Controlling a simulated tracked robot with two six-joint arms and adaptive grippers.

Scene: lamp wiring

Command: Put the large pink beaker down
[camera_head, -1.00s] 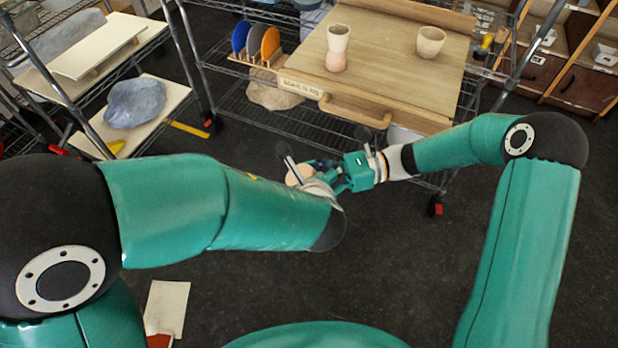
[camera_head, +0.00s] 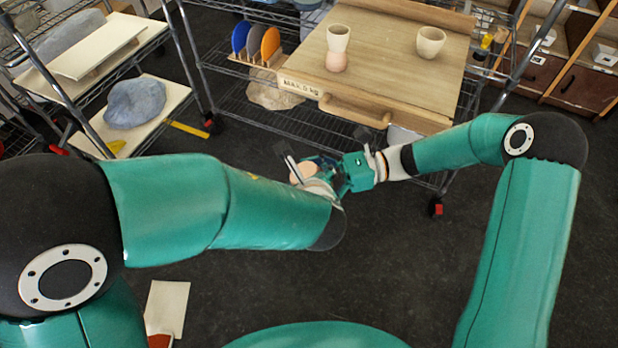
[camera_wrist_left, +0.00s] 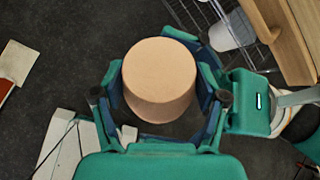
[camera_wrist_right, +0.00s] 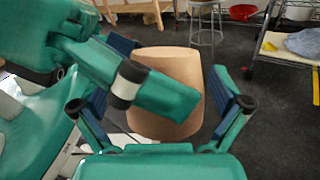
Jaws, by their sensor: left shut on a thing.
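The large pink beaker (camera_head: 303,174) is held in the air in front of the wooden board, mostly hidden by my arm in the head view. In the left wrist view the beaker (camera_wrist_left: 160,84) sits between the fingers of my left gripper (camera_wrist_left: 158,88), which is shut on it. In the right wrist view the beaker (camera_wrist_right: 178,92) lies between the spread fingers of my right gripper (camera_wrist_right: 160,106). Gaps show beside it there, so the right gripper looks open. A left gripper finger crosses in front of the beaker in that view.
On the wooden board (camera_head: 385,80) with a front handle stand a white cup on a small pink beaker (camera_head: 337,62) and a cream cup (camera_head: 430,42). A side shelf holds a grey lump (camera_head: 135,103).

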